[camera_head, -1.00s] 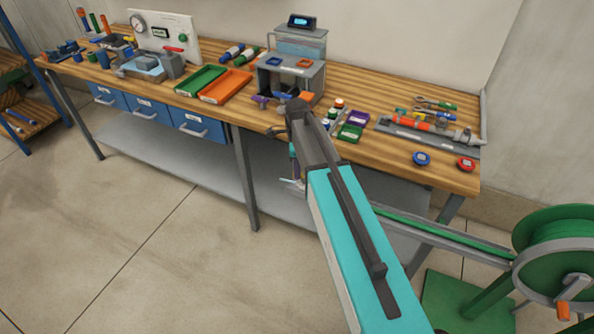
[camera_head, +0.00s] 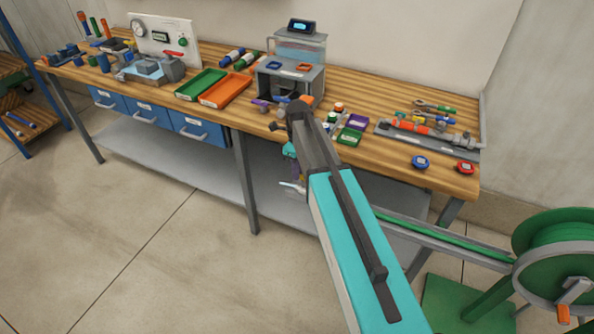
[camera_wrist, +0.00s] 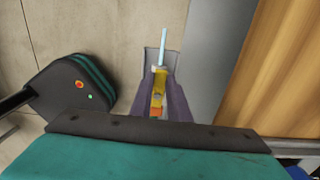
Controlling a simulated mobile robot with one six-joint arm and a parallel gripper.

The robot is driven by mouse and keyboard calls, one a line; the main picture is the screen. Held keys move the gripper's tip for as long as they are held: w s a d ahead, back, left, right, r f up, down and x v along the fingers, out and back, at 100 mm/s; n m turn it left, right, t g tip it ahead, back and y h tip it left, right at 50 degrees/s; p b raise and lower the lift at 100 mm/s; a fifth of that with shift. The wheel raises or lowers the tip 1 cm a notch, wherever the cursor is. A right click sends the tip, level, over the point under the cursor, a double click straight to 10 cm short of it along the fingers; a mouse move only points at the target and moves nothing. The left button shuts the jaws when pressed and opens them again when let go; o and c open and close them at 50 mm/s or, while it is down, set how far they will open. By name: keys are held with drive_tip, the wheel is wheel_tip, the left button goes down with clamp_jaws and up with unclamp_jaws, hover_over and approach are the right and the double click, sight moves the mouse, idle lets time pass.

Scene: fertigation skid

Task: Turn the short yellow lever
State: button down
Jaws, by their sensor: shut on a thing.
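My gripper (camera_wrist: 160,95) has purple fingers, seen in the wrist view. It is shut on a small yellow piece (camera_wrist: 158,82) with a pale rod (camera_wrist: 163,46) reaching out past the fingertips and an orange part nearer the palm. I cannot tell whether this piece is the short yellow lever. I make out no other clear yellow lever in the head view. There, my forearm hides much of the gripper, which hangs in front of the bench's front edge, below the top. The pale rod (camera_head: 291,187) shows at its lower end.
The wooden bench top (camera_head: 230,120) carries a grey stand (camera_head: 290,84) with a clear tank, green (camera_head: 201,83) and orange (camera_head: 226,90) trays, and a pipe assembly (camera_head: 425,128). A grey lower shelf (camera_head: 160,155) runs underneath. A green hose reel (camera_head: 560,250) stands at right. Floor at left is clear.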

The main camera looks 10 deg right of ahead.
drive_tip(key=shift+w+d+r, duration=0.1)
drive_tip(key=c, duration=1.7)
unclamp_jaws()
drive_tip(key=shift+r, duration=0.1)
drive_tip(key=shift+r+b, duration=1.15)
drive_tip(key=shift+r, duration=5.6)
